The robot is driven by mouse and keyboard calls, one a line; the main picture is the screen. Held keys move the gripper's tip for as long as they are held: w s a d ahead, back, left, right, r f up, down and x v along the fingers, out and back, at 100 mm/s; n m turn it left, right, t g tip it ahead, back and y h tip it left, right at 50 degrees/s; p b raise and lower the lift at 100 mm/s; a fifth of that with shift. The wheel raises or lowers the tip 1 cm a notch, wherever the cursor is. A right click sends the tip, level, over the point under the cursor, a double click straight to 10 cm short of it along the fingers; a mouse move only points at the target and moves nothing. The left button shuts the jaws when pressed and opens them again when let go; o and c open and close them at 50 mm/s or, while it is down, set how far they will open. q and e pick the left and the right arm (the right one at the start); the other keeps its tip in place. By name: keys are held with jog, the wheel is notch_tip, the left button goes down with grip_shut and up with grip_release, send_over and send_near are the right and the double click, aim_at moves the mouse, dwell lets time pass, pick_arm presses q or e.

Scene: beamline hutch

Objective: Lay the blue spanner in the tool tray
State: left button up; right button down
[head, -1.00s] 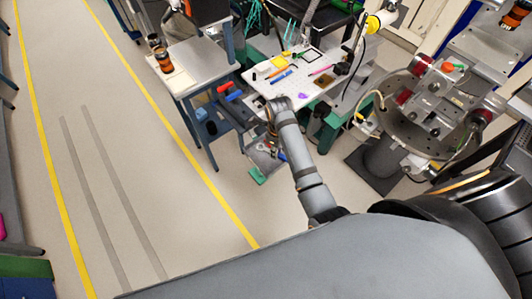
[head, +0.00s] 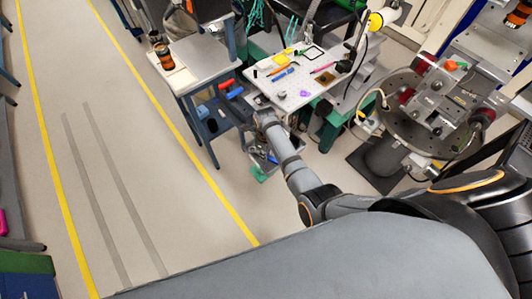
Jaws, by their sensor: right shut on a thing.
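My right gripper (head: 262,112) is at the near left edge of the white perforated worktop. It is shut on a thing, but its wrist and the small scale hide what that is. A slim blue tool (head: 284,73) lies on the worktop; I cannot tell whether it is the blue spanner. A grey tray (head: 250,157) with several mixed items, one of them blue, sits low beneath the gripper, partly hidden by my right forearm. I cannot tell for sure that it is the tool tray. My left gripper is out of view.
The white worktop (head: 275,96) also holds a pink pen-like item (head: 322,68), a purple piece (head: 304,93) and yellow items. A side table (head: 205,66) with an orange-and-black container (head: 164,57) stands left. A round metal instrument stage (head: 405,130) stands right. Floor at left is clear.

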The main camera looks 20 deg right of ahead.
jog(key=shift+f, duration=0.1)
jog(key=c, duration=1.3)
grip_release()
jog(key=shift+o, duration=0.2)
notch_tip(320, 180, up, 12)
